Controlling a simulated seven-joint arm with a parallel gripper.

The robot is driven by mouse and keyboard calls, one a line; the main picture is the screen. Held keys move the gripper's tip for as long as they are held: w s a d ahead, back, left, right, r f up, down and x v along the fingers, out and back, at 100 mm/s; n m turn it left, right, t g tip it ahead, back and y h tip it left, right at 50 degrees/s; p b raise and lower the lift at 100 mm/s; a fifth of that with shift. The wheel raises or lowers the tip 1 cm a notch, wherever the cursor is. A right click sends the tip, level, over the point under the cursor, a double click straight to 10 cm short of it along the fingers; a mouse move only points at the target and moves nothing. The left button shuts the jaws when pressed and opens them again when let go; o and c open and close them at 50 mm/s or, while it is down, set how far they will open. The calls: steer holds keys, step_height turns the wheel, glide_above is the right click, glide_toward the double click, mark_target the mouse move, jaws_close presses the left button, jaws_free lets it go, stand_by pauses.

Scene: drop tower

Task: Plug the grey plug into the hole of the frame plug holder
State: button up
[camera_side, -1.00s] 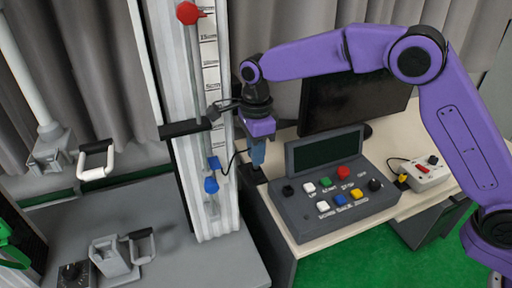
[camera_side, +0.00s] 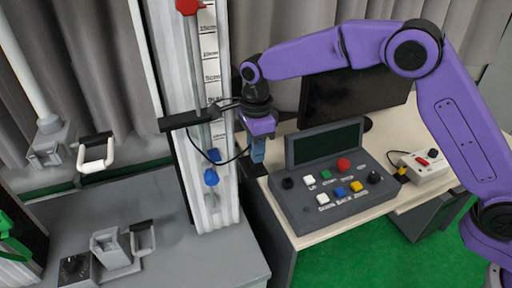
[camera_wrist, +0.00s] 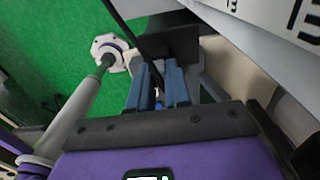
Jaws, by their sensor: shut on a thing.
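My gripper (camera_side: 257,158) is at the right side of the tall white drop tower, above the left edge of the desk. Its blue fingers point down and are shut on the grey plug, whose body is mostly hidden between them. In the wrist view my gripper (camera_wrist: 158,92) shows a small bluish-white bit and a dark cable between the fingers. The black cable (camera_side: 232,160) loops from the tower to my gripper. A dark block (camera_wrist: 172,40) lies beyond the fingertips in the wrist view. I cannot tell which part is the frame plug holder or see its hole.
The drop tower (camera_side: 212,205) stands close left of my gripper, with a black bar (camera_side: 190,120) sticking out. A button console (camera_side: 335,190) and monitor stand to the right. A white box (camera_side: 427,166) with a yellow plug lies further right. Green floor lies below.

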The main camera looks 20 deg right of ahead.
steer(key=shift+f, duration=0.2)
steer(key=o, duration=0.9)
steer(key=shift+c, duration=0.2)
step_height(320, 180, up, 17)
steer(key=shift+r, duration=0.2)
steer(key=s+d+f+n, duration=0.4)
steer(key=s+d+n, duration=0.5)
steer(key=s+n, duration=0.1)
steer(key=s+d+f+n, duration=0.4)
steer(key=s+d+n, duration=0.5)
steer(key=s, duration=0.3)
steer(key=s+d+f+n, duration=0.4)
steer(key=s+d+n, duration=0.5)
steer(key=s+n, duration=0.2)
steer(key=shift+s+d+n, duration=0.25)
steer(key=shift+s+n, duration=0.05)
steer(key=shift+s, duration=0.3)
